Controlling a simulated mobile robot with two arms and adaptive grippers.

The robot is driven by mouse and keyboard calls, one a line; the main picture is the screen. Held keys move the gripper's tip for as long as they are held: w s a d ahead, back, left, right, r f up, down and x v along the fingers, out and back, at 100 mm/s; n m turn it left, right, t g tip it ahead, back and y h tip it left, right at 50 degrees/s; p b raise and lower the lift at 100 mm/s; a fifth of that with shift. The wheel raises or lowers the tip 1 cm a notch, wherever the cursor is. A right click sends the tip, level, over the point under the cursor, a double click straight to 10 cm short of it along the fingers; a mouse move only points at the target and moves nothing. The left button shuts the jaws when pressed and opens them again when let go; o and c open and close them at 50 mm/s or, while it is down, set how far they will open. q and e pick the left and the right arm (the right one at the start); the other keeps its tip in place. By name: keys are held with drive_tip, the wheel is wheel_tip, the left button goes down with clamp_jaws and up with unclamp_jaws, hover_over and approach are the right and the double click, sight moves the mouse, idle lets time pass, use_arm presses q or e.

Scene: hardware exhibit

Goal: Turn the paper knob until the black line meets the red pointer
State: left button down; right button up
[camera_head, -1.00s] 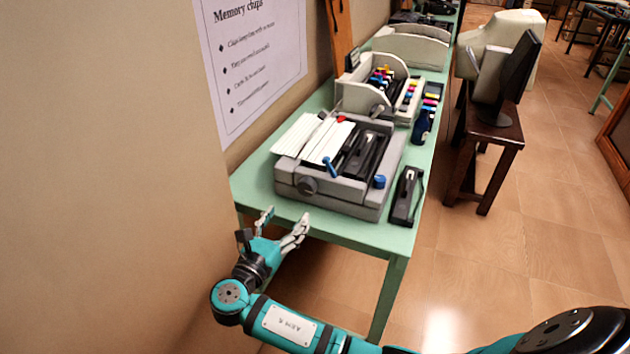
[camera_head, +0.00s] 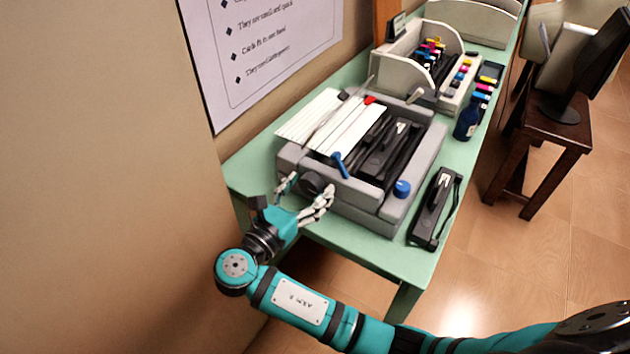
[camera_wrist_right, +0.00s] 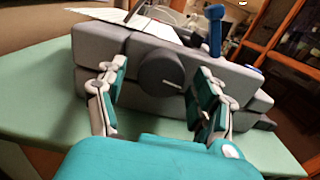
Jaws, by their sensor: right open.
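The paper knob (camera_head: 312,183) is a dark grey disc on the near side of the grey printer (camera_head: 375,212). It also shows in the right wrist view (camera_wrist_right: 163,78), with a small pale mark on its face. I cannot make out a black line on it. A small red piece (camera_head: 370,100) sits on top of the printer by the white paper; I cannot tell whether it is the pointer. My right gripper (camera_head: 307,186) is open, its fingers on either side of the knob. In the wrist view (camera_wrist_right: 157,72) gaps show between fingers and knob. My left gripper is out of view.
The printer stands on a green table (camera_head: 405,262). A blue lever (camera_head: 340,164) and blue knob (camera_head: 402,188) stick up from it. A black device (camera_head: 435,208) lies to its right. A wall is close on the left.

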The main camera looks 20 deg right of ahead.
drive_tip(key=shift+s+a, duration=0.1)
drive_tip(key=shift+c, duration=0.7)
drive_tip(key=c, duration=1)
drive_tip(key=shift+c, duration=0.2)
